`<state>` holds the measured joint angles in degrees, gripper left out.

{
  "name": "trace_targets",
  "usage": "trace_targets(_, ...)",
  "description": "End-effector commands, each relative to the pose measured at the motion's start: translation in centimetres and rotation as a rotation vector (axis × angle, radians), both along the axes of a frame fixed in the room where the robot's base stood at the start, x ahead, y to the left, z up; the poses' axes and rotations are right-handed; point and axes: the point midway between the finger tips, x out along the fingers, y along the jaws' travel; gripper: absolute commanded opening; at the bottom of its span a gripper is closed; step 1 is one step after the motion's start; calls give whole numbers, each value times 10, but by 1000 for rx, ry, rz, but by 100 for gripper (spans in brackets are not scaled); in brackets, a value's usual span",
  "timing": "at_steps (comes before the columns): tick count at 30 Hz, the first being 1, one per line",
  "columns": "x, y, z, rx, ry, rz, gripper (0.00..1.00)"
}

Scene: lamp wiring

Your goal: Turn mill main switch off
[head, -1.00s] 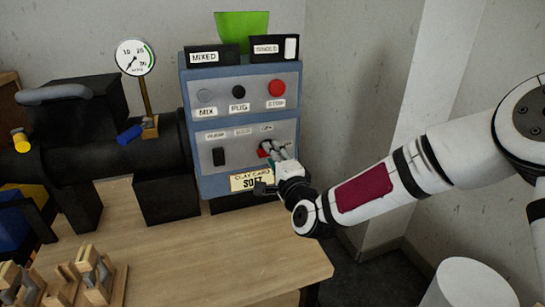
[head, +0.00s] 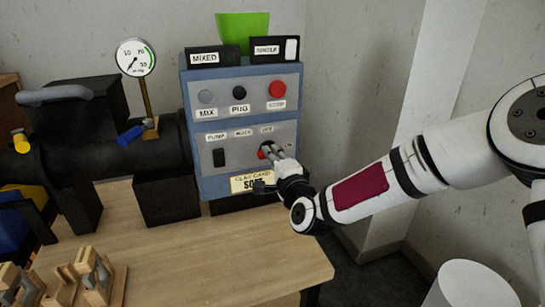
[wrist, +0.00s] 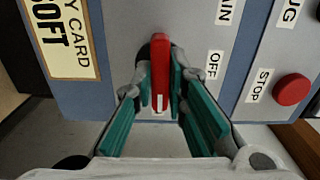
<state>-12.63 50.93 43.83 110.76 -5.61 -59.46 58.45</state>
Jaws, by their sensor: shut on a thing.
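The mill's blue control box (head: 190,120) stands on the table in the head view. Its main switch has a red handle (head: 263,152) on the lower grey panel, mostly hidden behind my gripper (head: 272,152). In the wrist view the red handle (wrist: 160,75) stands between the teal pads of my gripper (wrist: 160,85), which is shut on it. A white mark shows at the handle's near end. An OFF label (wrist: 214,64) lies to the right of the handle in the wrist view. A MAIN label, partly cut off, is above it.
A red STOP button (head: 277,89) is above the switch, beside the black PUG and grey MIX buttons. A black pump switch (head: 218,157) is to the left. A clay card (head: 240,184) reading SOFT is below. Wooden racks (head: 90,272) stand at the table's front left.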

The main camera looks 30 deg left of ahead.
Motion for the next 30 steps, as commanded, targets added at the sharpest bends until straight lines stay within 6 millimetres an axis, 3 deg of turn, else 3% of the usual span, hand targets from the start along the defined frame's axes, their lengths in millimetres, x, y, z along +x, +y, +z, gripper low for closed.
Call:
trace_targets(8, 0, 0, -3, -101, -117, 1, 0)
trace_targets(30, -1, 0, -4, -552, -647, 1, 0)
